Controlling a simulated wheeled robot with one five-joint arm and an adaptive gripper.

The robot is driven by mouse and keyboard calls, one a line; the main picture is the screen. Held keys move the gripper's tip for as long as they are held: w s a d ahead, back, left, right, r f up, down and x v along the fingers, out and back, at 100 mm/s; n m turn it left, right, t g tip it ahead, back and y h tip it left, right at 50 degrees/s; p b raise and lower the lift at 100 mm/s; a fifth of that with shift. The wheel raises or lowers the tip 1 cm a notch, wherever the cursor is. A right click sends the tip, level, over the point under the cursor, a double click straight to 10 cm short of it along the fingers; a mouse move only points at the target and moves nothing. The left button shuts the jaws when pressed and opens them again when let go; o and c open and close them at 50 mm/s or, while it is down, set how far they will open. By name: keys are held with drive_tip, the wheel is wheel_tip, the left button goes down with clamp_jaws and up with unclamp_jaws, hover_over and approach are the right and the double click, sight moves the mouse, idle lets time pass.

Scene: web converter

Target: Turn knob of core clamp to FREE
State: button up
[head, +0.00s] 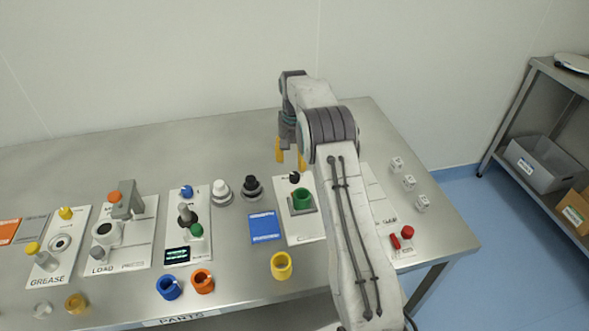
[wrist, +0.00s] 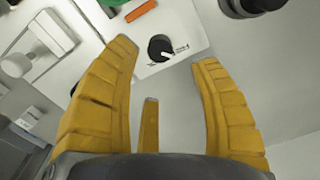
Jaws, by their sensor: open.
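The core clamp's small black knob (head: 294,178) sits at the top of a white panel (head: 287,222), above a green ring (head: 302,202). In the wrist view, the knob (wrist: 160,48) has a white pointer mark directed to the lower right, with small lettering beside it too fine to read. My gripper (head: 290,158) is open and empty, its yellow fingers pointing down above the knob. In the wrist view, my gripper's fingertips (wrist: 166,57) stand on either side of the knob; I see no contact.
A black-topped grey piece (head: 252,187) and a white-topped one (head: 222,191) stand left of the panel. A blue card (head: 264,226) and a yellow ring (head: 281,266) lie nearby. Red controls (head: 402,239) and several white cubes (head: 409,182) are to the right. The table behind is clear.

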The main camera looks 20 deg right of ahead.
sight(294, 175)
drive_tip(key=shift+r, duration=2.55)
